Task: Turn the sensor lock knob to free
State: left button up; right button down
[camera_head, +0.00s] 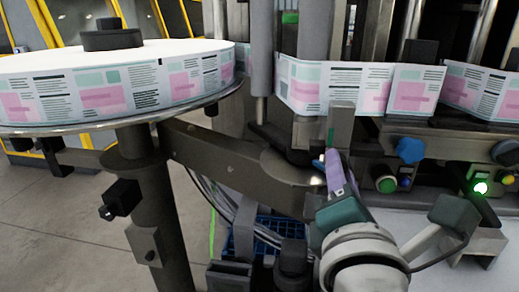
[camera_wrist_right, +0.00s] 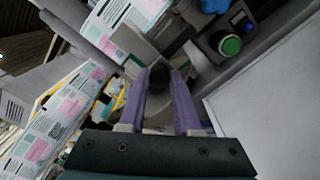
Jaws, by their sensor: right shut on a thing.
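My right gripper (camera_head: 335,160) reaches up from the bottom centre of the head view, its purple fingers at a grey upright bracket (camera_head: 341,122) below the label web. In the right wrist view, my right gripper (camera_wrist_right: 160,76) is shut on a small dark knob (camera_wrist_right: 158,80), which sits between the two fingertips. I take this to be the sensor lock knob; its markings and turn angle cannot be read. In the head view the fingers hide it. My left gripper is not in view.
A large label reel (camera_head: 110,85) lies on a round plate at the left. The label web (camera_head: 335,85) runs across above my gripper. A blue knob (camera_head: 410,150), a green button (camera_head: 386,184) and a lit green lamp (camera_head: 480,188) are on the machine to the right.

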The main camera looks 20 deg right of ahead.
jog(key=n+p, duration=0.1)
jog(key=n, duration=0.2)
jog(key=shift+n, duration=0.5)
jog(key=c, duration=0.6)
grip_release()
jog(key=shift+s, duration=0.1)
